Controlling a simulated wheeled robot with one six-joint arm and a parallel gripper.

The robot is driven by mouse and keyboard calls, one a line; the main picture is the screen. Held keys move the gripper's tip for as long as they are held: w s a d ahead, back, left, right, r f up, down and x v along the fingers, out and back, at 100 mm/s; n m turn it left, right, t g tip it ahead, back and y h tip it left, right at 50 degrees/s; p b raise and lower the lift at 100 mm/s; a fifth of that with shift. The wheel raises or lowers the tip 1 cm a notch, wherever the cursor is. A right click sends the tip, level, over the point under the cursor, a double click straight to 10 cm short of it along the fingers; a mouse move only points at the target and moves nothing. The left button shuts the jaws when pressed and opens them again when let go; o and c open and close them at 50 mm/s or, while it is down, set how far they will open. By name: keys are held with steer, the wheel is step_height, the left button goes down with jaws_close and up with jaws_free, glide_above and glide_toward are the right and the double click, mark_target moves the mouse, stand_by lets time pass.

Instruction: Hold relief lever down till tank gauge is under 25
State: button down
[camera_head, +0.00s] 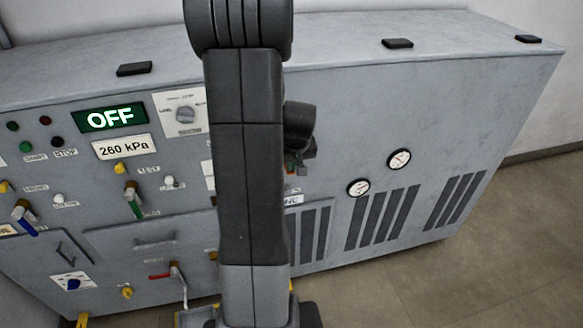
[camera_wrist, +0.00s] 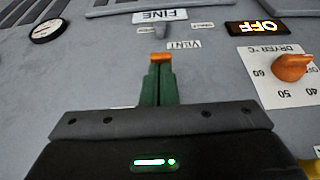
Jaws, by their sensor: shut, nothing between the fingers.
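My gripper (camera_wrist: 160,60) points at the panel in the wrist view, its green, orange-tipped fingers together and empty, close to a label reading VENT (camera_wrist: 184,45). In the head view my arm hides much of the panel behind it. Several levers show left of my arm: a blue-handled one (camera_head: 25,222), a green-handled one (camera_head: 133,203) and a red one (camera_head: 179,280). I cannot read which is the relief lever. Two round dial gauges (camera_head: 399,159) (camera_head: 358,187) sit right of my arm; their readings are too small. One dial (camera_wrist: 47,30) shows in the wrist view.
The grey cabinet has an OFF display (camera_head: 110,118) and a 260 kPa plate (camera_head: 124,147). A FINE label (camera_wrist: 160,16), an orange dryer knob (camera_wrist: 292,67) and another OFF display (camera_wrist: 257,28) lie near my gripper. Vents (camera_head: 384,217) cover the lower right; open floor (camera_head: 480,285) lies in front.

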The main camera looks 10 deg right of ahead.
steer(key=shift+s+f+t+b, duration=0.2)
steer(key=shift+f+t+b, duration=0.55)
steer(key=shift+b, duration=2.15)
steer(key=shift+s+f+t+b, duration=0.2)
steer(key=shift+f+t+b, duration=0.55)
steer(key=shift+b, duration=2.1)
steer(key=shift+r, duration=0.4)
stand_by(1.8)
